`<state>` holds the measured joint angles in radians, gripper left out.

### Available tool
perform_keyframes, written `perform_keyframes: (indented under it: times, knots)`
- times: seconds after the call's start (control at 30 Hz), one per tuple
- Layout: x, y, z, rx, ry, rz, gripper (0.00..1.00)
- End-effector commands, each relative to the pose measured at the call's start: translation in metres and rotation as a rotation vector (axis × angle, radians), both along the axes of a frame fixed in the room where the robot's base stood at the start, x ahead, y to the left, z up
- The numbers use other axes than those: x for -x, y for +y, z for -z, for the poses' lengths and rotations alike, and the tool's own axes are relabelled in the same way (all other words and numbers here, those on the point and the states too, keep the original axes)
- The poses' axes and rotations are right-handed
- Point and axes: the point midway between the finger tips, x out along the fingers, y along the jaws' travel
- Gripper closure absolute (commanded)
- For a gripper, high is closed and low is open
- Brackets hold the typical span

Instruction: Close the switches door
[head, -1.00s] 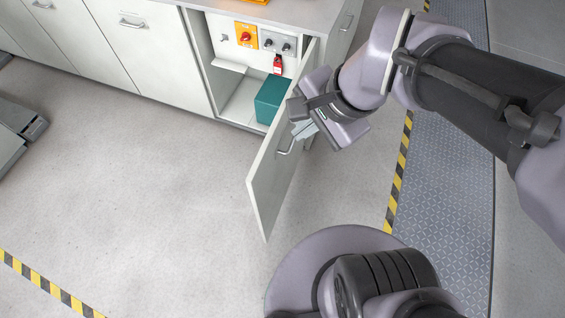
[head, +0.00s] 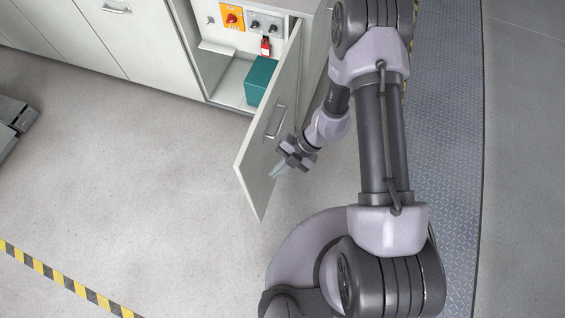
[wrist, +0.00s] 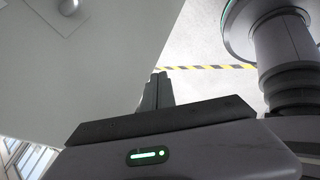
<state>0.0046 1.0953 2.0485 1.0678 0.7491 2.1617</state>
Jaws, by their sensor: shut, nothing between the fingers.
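The switches door (head: 262,155) is a pale grey panel standing open, swung out from the right side of the cabinet opening. Its outer face, with a metal handle (head: 276,122), faces my arm. My gripper (head: 275,172) is shut and empty on the outer-face side, near the free edge and beyond the handle. I cannot tell if the fingertips touch the panel. In the wrist view the door (wrist: 90,70) fills the upper left, with part of the handle (wrist: 68,6) at the top. My shut fingers (wrist: 157,88) are beside its edge.
Inside the cabinet are an orange panel with a red switch (head: 232,18), dark knobs (head: 264,26), a red padlock (head: 265,46) and a teal box (head: 262,80).

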Motion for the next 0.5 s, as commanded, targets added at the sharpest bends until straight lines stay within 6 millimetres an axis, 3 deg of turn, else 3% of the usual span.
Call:
perform_keyframes:
  times: [0.03,0.17,0.3,0.5]
  knots:
    - [0.003,0.006,0.014,0.0,0.002,-0.003,1.0]
    - [0.008,0.022,0.035,0.0,0.002,-0.004,1.0]
    - [-0.002,0.044,0.03,0.0,-0.003,-0.004,1.0]
    - [-0.008,0.057,0.027,-0.001,-0.002,-0.002,1.0]
